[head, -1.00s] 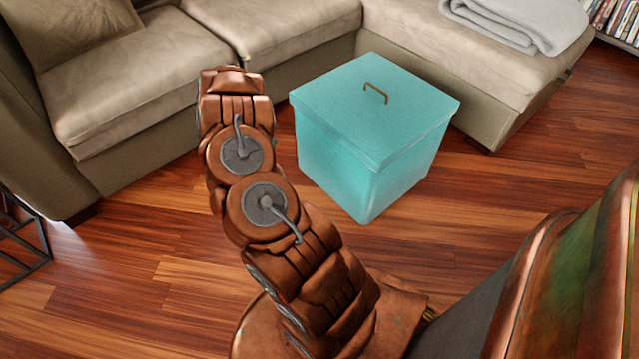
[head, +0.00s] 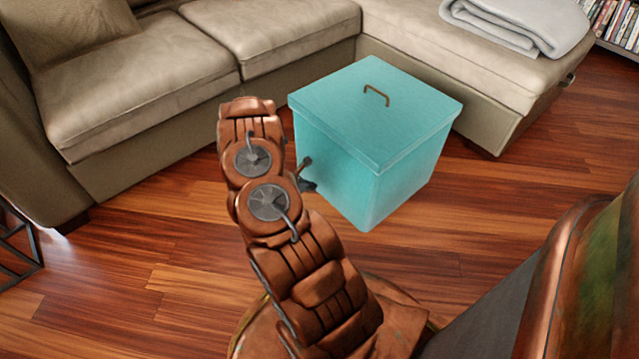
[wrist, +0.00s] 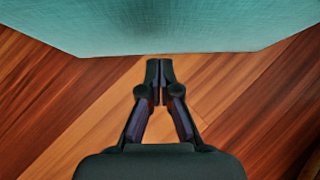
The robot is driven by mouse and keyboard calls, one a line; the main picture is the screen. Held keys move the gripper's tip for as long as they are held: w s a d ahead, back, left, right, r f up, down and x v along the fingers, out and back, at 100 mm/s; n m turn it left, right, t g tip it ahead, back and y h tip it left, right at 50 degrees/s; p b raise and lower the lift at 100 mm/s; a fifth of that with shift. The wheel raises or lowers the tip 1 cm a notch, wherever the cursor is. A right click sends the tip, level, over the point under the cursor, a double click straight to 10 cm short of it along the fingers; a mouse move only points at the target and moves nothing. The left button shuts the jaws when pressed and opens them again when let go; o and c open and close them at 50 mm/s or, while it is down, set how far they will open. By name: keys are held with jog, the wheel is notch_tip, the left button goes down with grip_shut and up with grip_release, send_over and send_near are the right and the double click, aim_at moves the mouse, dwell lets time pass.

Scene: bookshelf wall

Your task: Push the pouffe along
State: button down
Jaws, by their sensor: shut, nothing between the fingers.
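The pouffe is a teal box (head: 375,110) with a flat lid and a small brown handle on top. It stands upright on the wooden floor in the head view, in front of the sofa. Its teal side (wrist: 170,25) fills the top of the wrist view. My gripper (wrist: 160,64) is shut and empty, its fingertips at the lower edge of that side in the picture. I cannot tell whether they touch it. In the head view a small dark part of my gripper (head: 307,184) shows beside the pouffe's left face; my arm hides the rest.
A beige corner sofa (head: 140,85) runs behind the pouffe, and its chaise (head: 450,45) reaches to the right. A folded grey blanket (head: 520,22) lies on the chaise. A dark metal frame (head: 18,250) stands at the left edge. Bare floor (head: 130,270) lies front left.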

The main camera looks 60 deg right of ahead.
aim_at(325, 181)
jog(key=shift+s+d+f+b, duration=0.1)
jog(key=shift+s+d+b, duration=0.1)
jog(key=shift+d, duration=0.5)
jog(key=shift+s+d+f+b, duration=0.1)
jog(key=shift+s+d+b, duration=0.15)
jog(key=shift+d, duration=0.45)
jog(key=shift+s+d+f+b, duration=0.1)
jog(key=shift+s+d+b, duration=0.1)
jog(key=shift+d, duration=0.5)
jog(key=shift+w, duration=0.1)
